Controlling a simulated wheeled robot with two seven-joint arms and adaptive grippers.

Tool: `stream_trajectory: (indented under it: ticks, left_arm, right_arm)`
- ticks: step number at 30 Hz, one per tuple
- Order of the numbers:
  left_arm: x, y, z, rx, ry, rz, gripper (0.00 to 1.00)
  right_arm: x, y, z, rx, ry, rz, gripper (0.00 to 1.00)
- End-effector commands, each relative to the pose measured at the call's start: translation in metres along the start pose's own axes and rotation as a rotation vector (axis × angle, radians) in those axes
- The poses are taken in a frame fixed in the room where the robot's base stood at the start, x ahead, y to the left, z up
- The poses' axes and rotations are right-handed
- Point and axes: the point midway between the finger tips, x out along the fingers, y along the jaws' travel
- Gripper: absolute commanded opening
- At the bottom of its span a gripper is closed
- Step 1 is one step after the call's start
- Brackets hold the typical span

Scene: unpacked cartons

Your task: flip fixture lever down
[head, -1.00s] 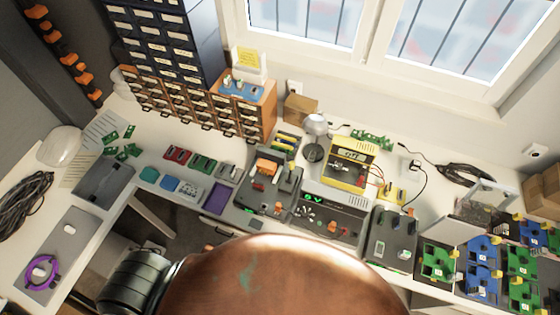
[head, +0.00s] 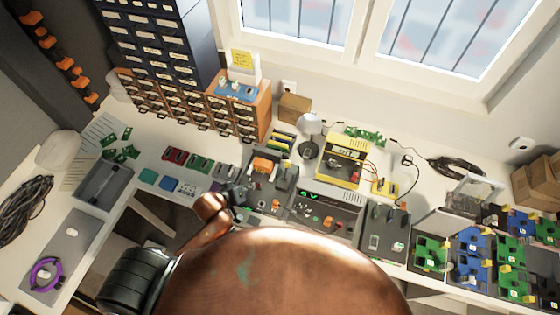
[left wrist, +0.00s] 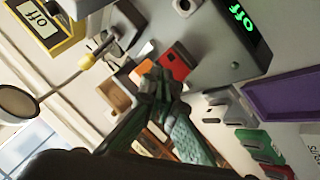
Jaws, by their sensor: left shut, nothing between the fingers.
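The fixture (head: 264,165) is a grey block with an orange part on top, at the middle of the bench in the head view. In the left wrist view its grey body (left wrist: 215,45) shows a green "Off" display, and a red-orange block (left wrist: 173,65) sits on it. I cannot tell for sure which part is the lever. My left gripper (head: 238,192) is at the fixture's near left side; in the left wrist view its fingertips (left wrist: 160,85) are shut, empty, and overlap the red-orange block's edge. Contact cannot be told. My right gripper is not in view.
A yellow device (head: 345,158) with a display and a grey power unit (head: 325,208) stand right of the fixture. A lamp (head: 309,125) and a cardboard box (head: 294,107) are behind. A purple tray (left wrist: 280,95) lies beside the fixture. Circuit boards stand at the right.

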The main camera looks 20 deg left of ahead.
Motion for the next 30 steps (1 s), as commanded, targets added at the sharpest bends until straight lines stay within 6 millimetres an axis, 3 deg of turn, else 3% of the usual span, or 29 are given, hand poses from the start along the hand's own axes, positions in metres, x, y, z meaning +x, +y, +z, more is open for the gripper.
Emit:
stream_trajectory:
  ticks: [7,15,21,30]
  left_arm:
    - [0.026,0.046,-0.028,-0.366,-0.042,0.244,0.00]
    - [0.026,0.056,-0.056,-0.767,-0.197,0.395,0.00]
    - [0.023,0.056,-0.065,-0.880,-0.249,0.421,0.00]
    - [0.023,0.056,-0.065,-0.888,-0.252,0.423,0.00]
  right_arm:
    - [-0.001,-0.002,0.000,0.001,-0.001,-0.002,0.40]
    - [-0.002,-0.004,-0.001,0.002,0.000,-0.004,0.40]
    - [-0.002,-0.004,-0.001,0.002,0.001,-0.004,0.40]
    - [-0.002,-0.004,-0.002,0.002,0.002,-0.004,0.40]
